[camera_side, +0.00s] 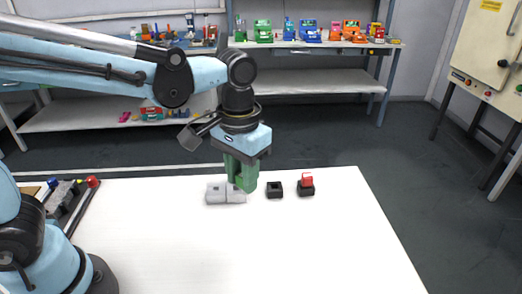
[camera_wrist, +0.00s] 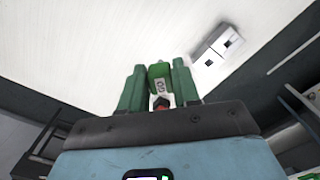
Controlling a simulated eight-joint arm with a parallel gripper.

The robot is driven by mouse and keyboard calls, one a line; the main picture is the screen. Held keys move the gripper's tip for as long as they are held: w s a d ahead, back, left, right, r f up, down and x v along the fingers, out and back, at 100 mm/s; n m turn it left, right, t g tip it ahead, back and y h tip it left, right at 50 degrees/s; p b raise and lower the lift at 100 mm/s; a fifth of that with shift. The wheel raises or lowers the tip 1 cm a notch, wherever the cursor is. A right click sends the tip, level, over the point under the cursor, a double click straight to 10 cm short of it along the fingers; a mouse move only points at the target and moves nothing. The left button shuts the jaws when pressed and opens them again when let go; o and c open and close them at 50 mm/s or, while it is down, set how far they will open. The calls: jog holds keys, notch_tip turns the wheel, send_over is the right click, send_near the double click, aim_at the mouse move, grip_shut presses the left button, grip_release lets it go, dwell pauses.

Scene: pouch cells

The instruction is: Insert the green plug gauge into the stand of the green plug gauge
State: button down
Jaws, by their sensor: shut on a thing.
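The green plug gauge (camera_wrist: 160,71) is between the two green fingers of my gripper (camera_wrist: 159,82) in the wrist view. It has a pale label with dark lettering and a red part at its lower end. In the side view my gripper (camera_side: 241,173) points down over the table, just in front of the light grey blocks, and its fingers mostly hide the gauge. A black block with an opening in its top (camera_side: 275,189) stands to the right of my gripper, apart from it. I cannot tell which block is the green gauge's stand.
Two light grey blocks (camera_side: 215,193) stand side by side, partly behind my fingers; light blocks with dark openings also show in the wrist view (camera_wrist: 218,45). A red piece (camera_side: 307,178) sits on another black block (camera_side: 306,190) at right. The table's front (camera_side: 250,250) is clear.

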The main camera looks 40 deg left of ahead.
jog(key=shift+w+d+r, duration=0.15)
jog(key=shift+w, duration=0.15)
jog(key=w+a+f, duration=0.2)
jog(key=w, duration=1)
jog(key=shift+w+a, duration=0.25)
jog(key=shift+a, duration=0.15)
jog(key=shift+f, duration=0.15)
jog(key=shift+f, duration=2.8)
jog(key=shift+f, duration=1.7)
jog(key=c, duration=0.7)
grip_release()
jog(key=shift+c, duration=0.2)
